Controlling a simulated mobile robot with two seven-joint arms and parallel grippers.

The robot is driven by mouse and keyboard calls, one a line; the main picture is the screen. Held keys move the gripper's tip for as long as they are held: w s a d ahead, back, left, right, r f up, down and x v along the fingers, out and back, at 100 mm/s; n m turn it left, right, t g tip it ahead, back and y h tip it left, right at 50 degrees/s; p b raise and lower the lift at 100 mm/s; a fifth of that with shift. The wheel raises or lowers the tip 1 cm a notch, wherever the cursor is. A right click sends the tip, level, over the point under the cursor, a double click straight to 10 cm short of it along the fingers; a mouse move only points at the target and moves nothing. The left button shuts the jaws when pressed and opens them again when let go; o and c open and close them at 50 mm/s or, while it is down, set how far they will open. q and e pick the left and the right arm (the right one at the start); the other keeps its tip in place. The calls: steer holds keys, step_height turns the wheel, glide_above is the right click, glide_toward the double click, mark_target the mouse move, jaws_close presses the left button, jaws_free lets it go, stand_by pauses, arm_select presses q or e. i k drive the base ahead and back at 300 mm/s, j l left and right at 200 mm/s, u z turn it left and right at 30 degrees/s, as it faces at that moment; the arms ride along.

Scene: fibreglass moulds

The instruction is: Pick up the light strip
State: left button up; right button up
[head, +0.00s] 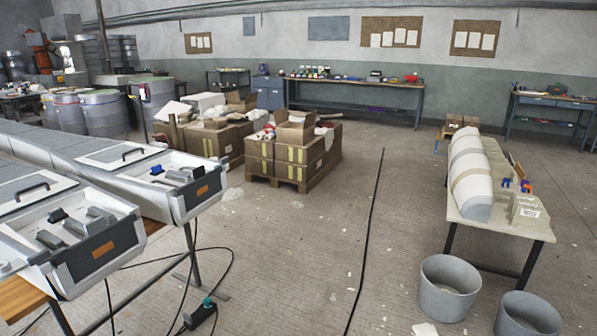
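I cannot make out a light strip for certain in the head view. Neither of my grippers is in view, so I cannot see what they hold. Two white and grey boxed units, a near one (75,240) and a farther one (165,180), stand on a bench at the left. Each has an orange label on its dark end and small dark and grey parts on top. A long rounded grey mould (468,172) with tan bands lies on a bench (530,229) at the right, beside small blue and orange tools (517,184) and pale blocks (524,208).
Cartons (290,160) stand on a pallet mid-left. Two grey buckets (447,289) (528,315) stand before the right bench. A black cable (370,230) crosses the open middle floor. A dark and green object (201,312) lies among cables at lower left. Workbenches (350,84) line the back wall.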

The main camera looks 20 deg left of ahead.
mark_target(50, 240)
steer(key=i+u, duration=0.7)
steer(key=i+l+u, duration=0.1)
steer(key=i+u, duration=0.45)
steer(key=u, duration=0.25)
steer(key=i+u, duration=0.15)
steer(key=u, duration=0.25)
steer(key=i+l+u, duration=0.15)
steer(key=u, duration=0.3)
